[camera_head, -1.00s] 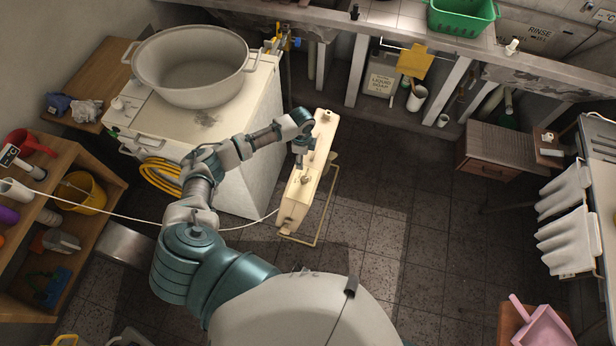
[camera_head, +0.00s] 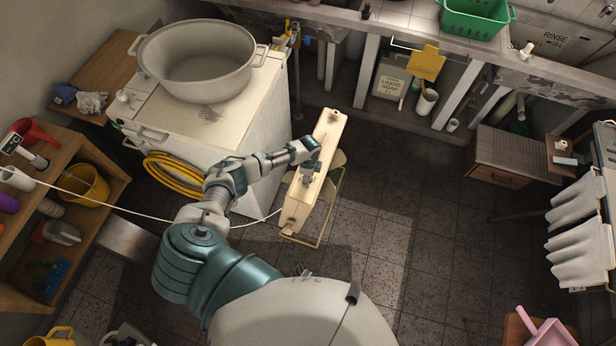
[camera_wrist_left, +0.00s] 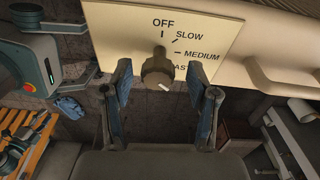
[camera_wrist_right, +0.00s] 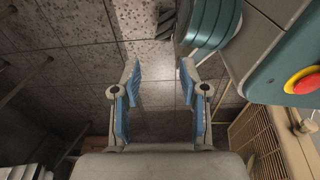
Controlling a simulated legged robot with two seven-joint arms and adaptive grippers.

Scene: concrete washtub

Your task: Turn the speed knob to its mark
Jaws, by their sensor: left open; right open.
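Printed labels read OFF, SLOW and MEDIUM; the lowest, ending in "AST", is partly covered. A pale mark on the knob faces the lower right. My left gripper (camera_wrist_left: 167,80) is open, one finger on each side of the knob, with gaps showing. In the head view, my left gripper (camera_head: 308,180) is over the top of the narrow cream appliance (camera_head: 325,150), hiding the knob. My right gripper (camera_wrist_right: 160,72) is open and empty above the floor.
A white cabinet (camera_head: 255,130) carrying a large grey tub (camera_head: 197,85) stands left of the appliance. A yellow hose (camera_head: 170,175) hangs on it. A white cord (camera_head: 120,208) runs to the appliance.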

